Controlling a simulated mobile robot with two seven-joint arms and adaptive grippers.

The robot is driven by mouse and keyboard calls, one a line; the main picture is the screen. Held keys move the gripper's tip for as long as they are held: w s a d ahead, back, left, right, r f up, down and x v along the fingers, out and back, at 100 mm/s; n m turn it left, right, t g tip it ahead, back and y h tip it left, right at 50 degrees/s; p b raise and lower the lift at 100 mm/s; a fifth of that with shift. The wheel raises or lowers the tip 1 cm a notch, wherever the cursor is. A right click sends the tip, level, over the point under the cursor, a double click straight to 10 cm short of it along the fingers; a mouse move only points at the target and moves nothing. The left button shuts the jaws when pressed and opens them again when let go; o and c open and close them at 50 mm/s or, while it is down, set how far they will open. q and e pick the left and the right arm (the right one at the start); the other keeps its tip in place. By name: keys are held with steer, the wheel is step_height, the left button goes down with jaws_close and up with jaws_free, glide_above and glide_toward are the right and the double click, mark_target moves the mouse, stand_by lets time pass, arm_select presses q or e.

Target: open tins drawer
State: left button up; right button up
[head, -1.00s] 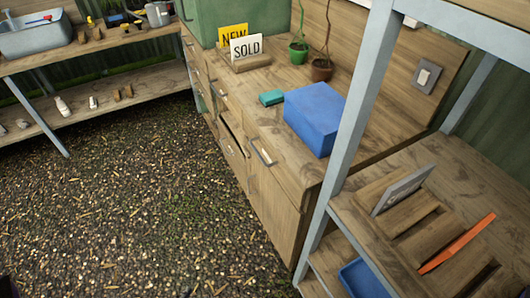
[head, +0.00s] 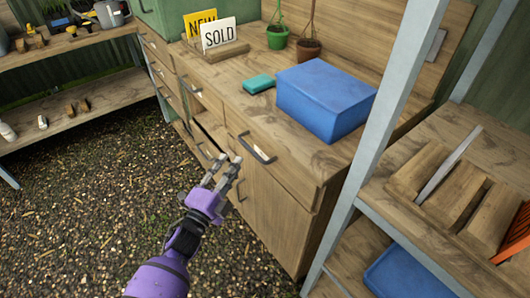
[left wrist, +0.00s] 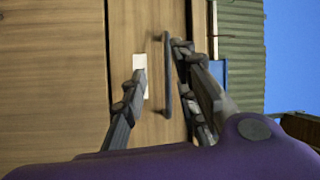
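The wooden cabinet (head: 265,205) has several drawers with dark bar handles. A top drawer handle (head: 258,152) shows just right of my left gripper (head: 229,160) in the head view. In the left wrist view, my open left gripper (left wrist: 158,72) has a finger on either side of a bar handle (left wrist: 167,75). The handle lies nearer one finger; contact cannot be told. A pale label (left wrist: 140,76) is partly behind the other finger, its writing unreadable. I cannot tell which drawer is the tins drawer. My right gripper is not in view.
A blue box (head: 325,100), a teal block (head: 259,84) and a SOLD sign (head: 218,35) stand on the cabinet top. A metal-framed shelf (head: 385,115) stands close on the right. The gravel floor (head: 90,210) before the cabinet is open.

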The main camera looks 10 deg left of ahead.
mark_target(250, 148)
arm_select(q)
steer(key=w+d+m, duration=0.1)
steer(key=w, duration=0.1)
steer(key=w+d+r+m+h, duration=0.1)
steer(key=w, duration=0.1)
steer(key=w+d+r, duration=0.1)
steer(key=w+d, duration=0.1)
steer(key=shift+w+r+m+h+p, duration=0.15)
steer(key=shift+w+m+h+p, duration=0.2)
steer(key=shift+w+m+h, duration=0.05)
steer(key=shift+c, duration=0.3)
jaws_close()
